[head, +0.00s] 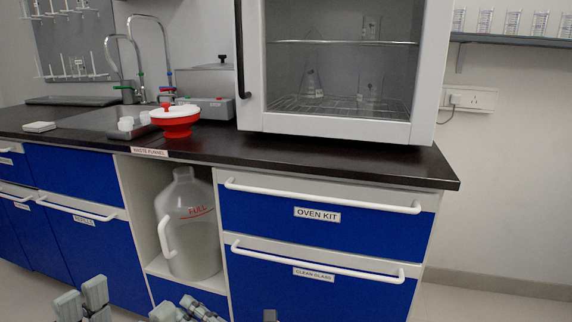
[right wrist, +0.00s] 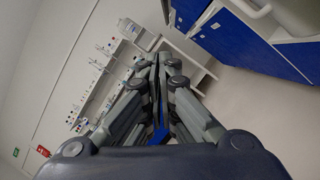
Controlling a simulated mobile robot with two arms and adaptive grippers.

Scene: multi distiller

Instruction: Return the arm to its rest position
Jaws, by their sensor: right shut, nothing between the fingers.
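My right gripper (right wrist: 160,62) is shut and empty in the right wrist view, its grey fingers together over open space. In the head view, my right gripper (head: 186,308) shows at the bottom edge, cut off, in front of the blue cabinets and apart from them. My left gripper (head: 83,299) shows as grey finger parts at the bottom left of the head view; most of it is out of frame, and its opening is unclear.
A dark counter (head: 400,163) carries an oven (head: 340,122), a red-and-white funnel (head: 175,121) and a sink. A waste jug (head: 190,230) stands in the open bay below. Blue drawers (head: 315,215) with white handles face me. Pale floor is clear at right.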

